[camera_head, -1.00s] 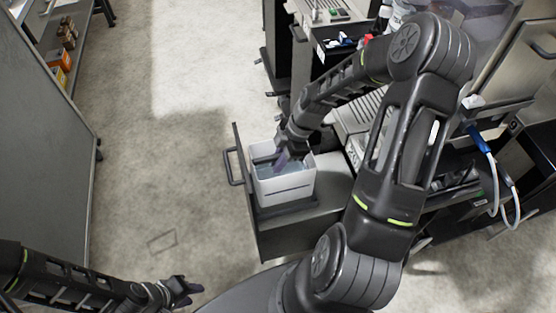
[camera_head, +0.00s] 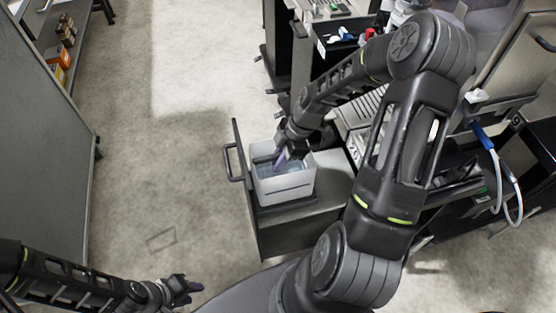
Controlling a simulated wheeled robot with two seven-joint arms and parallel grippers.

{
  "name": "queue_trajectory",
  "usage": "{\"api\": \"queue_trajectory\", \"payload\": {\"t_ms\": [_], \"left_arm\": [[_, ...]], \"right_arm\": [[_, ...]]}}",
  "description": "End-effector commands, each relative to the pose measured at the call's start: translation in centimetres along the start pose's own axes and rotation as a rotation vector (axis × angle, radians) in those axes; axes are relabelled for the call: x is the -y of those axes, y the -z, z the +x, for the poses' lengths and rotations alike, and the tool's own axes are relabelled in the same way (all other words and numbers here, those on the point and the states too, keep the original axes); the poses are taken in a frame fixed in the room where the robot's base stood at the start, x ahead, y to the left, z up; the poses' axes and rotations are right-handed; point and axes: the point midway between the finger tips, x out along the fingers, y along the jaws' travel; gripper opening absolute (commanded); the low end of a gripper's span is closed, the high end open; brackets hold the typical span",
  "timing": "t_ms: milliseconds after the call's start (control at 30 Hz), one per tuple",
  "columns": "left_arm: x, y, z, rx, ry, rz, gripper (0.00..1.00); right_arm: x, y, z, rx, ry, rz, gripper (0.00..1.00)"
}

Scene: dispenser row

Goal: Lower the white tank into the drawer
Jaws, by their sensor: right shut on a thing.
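The white tank (camera_head: 285,188) is an open-topped box with bluish contents or interior showing. It sits within the pulled-out dark drawer (camera_head: 300,228), upright, near the drawer's front panel. From this angle I cannot tell whether its base touches the drawer floor. My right gripper (camera_head: 281,160) reaches down over the tank's far side and is shut on the tank's rim or wall; its fingertips are partly inside the tank opening. My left gripper (camera_head: 190,289) is low at the left, away from the drawer and tank; its fingers are small and blurred.
The drawer's handle (camera_head: 232,163) sticks out at the left. The dispenser machine (camera_head: 345,110) with trays stands behind my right arm. A blue-ended hose (camera_head: 485,140) hangs at the right. A grey cabinet (camera_head: 45,130) and a shelf stand at the left. The floor between is clear.

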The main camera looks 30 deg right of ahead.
Motion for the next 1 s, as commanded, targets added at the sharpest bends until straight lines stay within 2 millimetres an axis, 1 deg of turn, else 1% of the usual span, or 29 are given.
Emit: {"api": "queue_trajectory", "payload": {"t_ms": [1000], "left_arm": [[0.9,0.0,2.5,0.000,0.000,0.000,0.34]], "right_arm": [[-0.1,-1.1,2.7,0.000,-0.003,-0.001,0.00]]}}
